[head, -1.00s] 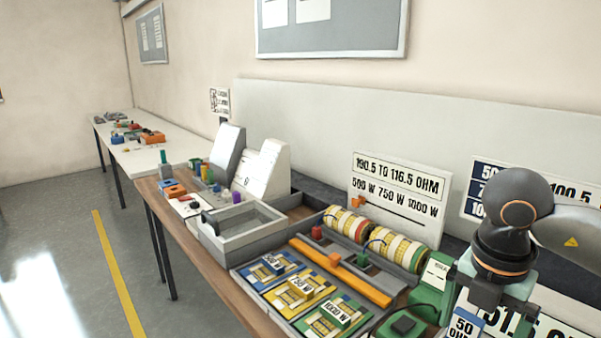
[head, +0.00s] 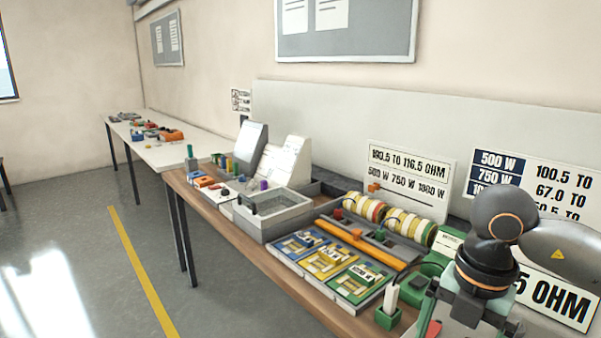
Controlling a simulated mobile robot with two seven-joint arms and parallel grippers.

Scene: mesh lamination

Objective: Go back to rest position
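My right arm comes in from the right edge, with its black wrist bent down. My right gripper (head: 462,318) is low at the right, cut off by the bottom edge. Its fingertips are not clear, so I cannot tell whether it is open or shut. A small green holder (head: 388,318) with a white upright piece (head: 391,292) in it stands just left of the gripper, apart from it. My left gripper is not in view.
The wooden bench (head: 262,262) carries a grey tray (head: 272,212), three coloured card slots (head: 328,262), an orange bar (head: 355,240), striped rolls (head: 410,225) and a green device (head: 432,262). Signs stand behind. A white table (head: 165,152) is farther left. The floor in front is clear.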

